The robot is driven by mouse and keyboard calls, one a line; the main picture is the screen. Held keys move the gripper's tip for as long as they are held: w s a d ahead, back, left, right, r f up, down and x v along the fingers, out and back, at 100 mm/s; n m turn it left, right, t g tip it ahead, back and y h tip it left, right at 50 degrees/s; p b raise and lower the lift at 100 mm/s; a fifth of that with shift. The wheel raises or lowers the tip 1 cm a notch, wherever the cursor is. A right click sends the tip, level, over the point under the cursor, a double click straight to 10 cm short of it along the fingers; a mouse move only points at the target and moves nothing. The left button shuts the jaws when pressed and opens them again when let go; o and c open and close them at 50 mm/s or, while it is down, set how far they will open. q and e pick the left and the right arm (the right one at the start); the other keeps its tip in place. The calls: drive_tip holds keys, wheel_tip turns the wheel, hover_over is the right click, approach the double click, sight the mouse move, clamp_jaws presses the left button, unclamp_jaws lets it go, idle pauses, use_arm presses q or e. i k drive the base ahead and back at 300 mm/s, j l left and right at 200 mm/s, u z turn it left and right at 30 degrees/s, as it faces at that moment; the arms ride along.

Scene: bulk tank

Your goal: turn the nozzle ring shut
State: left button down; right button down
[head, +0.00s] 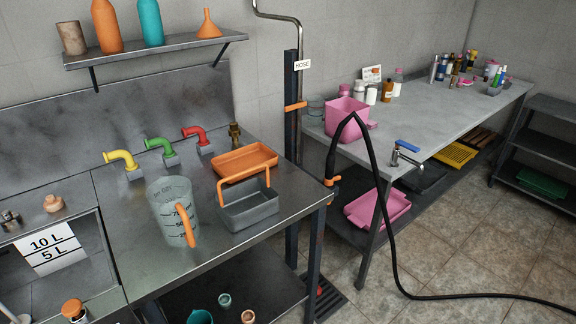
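A black hose (378,190) arches up near the "HOSE" post, then drops to the floor and runs off to the right. Its thicker black nozzle (331,158) hangs tip down at the front-left corner of the long grey table. A small orange part (332,181) shows at the nozzle's lower end; it looks like the ring, but it is too small to tell its turn position. I see no water coming from the nozzle. Neither of my grippers is in view.
A steel bench at left holds a measuring jug (172,207), a grey basket (249,207) and an orange tray (244,162). The grey table (445,122) carries a pink bucket (345,119) and a blue-handled tap (405,152). A dark post (291,150) stands between them. Tiled floor at right is mostly clear.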

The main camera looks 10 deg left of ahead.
sight(326, 182)
drive_tip(key=i+l+u, duration=0.2)
drive_tip(key=u, duration=0.25)
drive_tip(key=i+l+u, duration=0.15)
drive_tip(key=l+u, duration=0.3)
drive_tip(key=i+l+u, duration=0.1)
drive_tip(key=l+u, duration=0.2)
drive_tip(key=u, duration=0.15)
drive_tip(key=l+u, duration=0.45)
drive_tip(key=i+j, duration=0.05)
